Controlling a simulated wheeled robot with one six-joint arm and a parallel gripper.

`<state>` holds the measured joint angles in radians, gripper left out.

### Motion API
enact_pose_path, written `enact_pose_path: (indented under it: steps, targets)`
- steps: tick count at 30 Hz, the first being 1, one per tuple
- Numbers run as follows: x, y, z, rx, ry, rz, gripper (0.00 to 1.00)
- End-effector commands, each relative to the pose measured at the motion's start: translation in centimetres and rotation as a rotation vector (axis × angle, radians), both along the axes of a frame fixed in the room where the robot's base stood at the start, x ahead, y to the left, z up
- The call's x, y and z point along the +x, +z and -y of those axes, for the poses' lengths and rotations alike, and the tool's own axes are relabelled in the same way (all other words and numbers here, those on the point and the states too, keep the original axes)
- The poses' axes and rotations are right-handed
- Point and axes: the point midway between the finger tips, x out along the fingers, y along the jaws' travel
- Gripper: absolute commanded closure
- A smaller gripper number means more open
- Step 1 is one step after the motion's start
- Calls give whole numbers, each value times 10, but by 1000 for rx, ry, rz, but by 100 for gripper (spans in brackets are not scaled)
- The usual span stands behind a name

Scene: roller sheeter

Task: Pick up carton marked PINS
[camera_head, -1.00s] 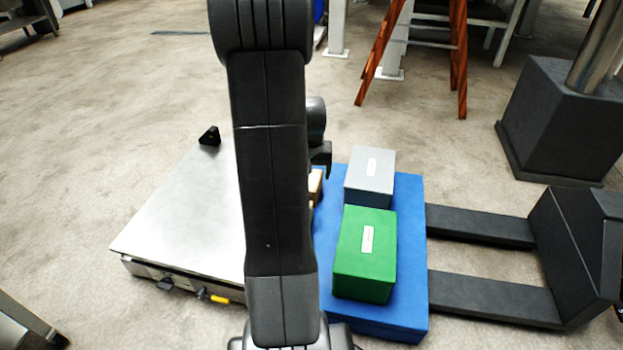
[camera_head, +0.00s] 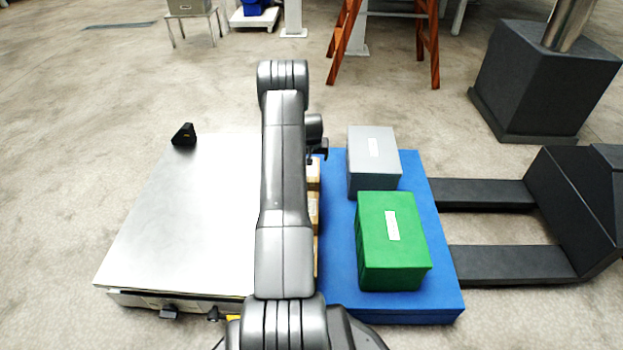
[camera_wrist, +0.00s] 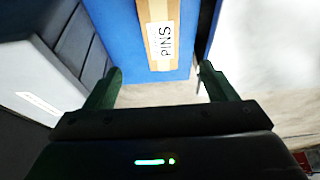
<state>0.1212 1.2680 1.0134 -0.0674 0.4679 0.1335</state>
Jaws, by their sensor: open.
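The carton marked PINS (camera_wrist: 159,30) is tan with a white label, and shows at the top middle of the wrist view against blue. My gripper (camera_wrist: 160,83) is open and empty, its two dark green fingers apart on either side of the carton's line. The carton lies ahead of the fingertips, not between them. In the head view my gripper (camera_head: 318,152) is beyond the row of tan cartons, partly hidden by my arm. Tan cartons (camera_head: 313,207) show along the left edge of the blue platform (camera_head: 337,235); I cannot tell there which is PINS.
A grey box (camera_head: 373,160) and a green box (camera_head: 391,240) stand on the blue platform. A metal-topped table (camera_head: 190,220) adjoins it on the left, with a small black object (camera_head: 184,135) at its far corner. Dark forks (camera_head: 490,193) reach in from the right.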

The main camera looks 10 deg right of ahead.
Motion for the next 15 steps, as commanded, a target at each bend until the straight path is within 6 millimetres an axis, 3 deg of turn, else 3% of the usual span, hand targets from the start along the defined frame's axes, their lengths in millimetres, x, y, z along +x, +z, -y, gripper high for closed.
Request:
enact_pose_path:
  steps: [7,15]
  targets:
    - [18,-51,4,0,0,-2,22]
    - [28,-71,5,0,1,-1,22]
